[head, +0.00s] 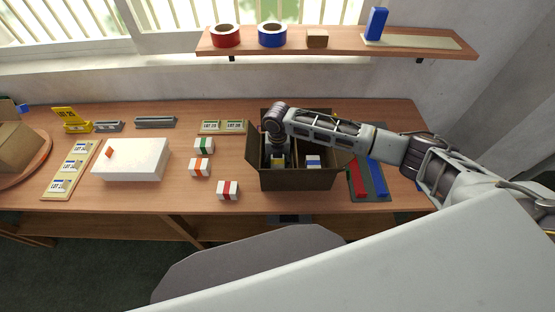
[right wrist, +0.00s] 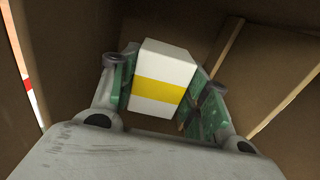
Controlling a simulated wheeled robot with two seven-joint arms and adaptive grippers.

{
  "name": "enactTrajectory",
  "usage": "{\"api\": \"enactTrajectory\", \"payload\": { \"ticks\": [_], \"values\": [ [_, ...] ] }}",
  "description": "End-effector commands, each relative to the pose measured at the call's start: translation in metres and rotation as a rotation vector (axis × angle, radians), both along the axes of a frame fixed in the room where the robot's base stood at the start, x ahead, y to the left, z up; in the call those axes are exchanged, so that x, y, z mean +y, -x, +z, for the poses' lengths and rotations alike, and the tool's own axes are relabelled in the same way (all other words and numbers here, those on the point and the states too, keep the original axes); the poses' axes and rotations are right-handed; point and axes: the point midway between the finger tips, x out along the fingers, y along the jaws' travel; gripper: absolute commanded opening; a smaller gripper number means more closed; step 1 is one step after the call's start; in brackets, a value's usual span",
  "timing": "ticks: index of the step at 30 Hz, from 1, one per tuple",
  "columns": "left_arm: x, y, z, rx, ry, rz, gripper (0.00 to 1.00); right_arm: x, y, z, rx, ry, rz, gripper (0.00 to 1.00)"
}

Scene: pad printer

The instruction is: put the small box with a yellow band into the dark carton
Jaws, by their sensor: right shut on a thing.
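The small white box with a yellow band (head: 277,162) is inside the dark carton (head: 295,181), in its left part. In the right wrist view the box (right wrist: 163,82) sits between the two green finger pads of my right gripper (right wrist: 165,88), which is shut on it. Brown carton walls (right wrist: 75,35) and dividers surround it there. In the head view my right gripper (head: 277,150) points down into the carton, and its fingertips are mostly hidden. I cannot tell whether the box touches the carton floor. My left gripper is not in view.
A box with a blue band (head: 313,162) stands in the carton's right part. Boxes with green (head: 204,146), orange (head: 200,167) and red (head: 228,190) bands stand left of the carton. A white machine block (head: 132,160) is farther left. Red and blue bars (head: 357,178) lie to the right.

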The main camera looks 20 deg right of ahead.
Motion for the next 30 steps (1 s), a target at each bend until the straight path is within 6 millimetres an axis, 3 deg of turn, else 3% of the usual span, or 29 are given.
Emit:
{"api": "enactTrajectory", "payload": {
  "ticks": [13,14,19,30],
  "values": [
    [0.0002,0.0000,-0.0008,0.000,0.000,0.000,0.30,0.0002,-0.0001,-0.0028,0.000,0.000,0.000,0.21],
    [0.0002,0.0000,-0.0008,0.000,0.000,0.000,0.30,0.0002,-0.0001,-0.0027,0.000,0.000,0.000,0.50],
    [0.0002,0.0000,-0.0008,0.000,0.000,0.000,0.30,0.0002,-0.0001,-0.0027,0.000,0.000,0.000,0.71],
    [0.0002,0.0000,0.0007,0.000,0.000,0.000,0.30,0.0003,0.0000,-0.0012,0.000,-0.001,0.001,0.71]
  ]
}}
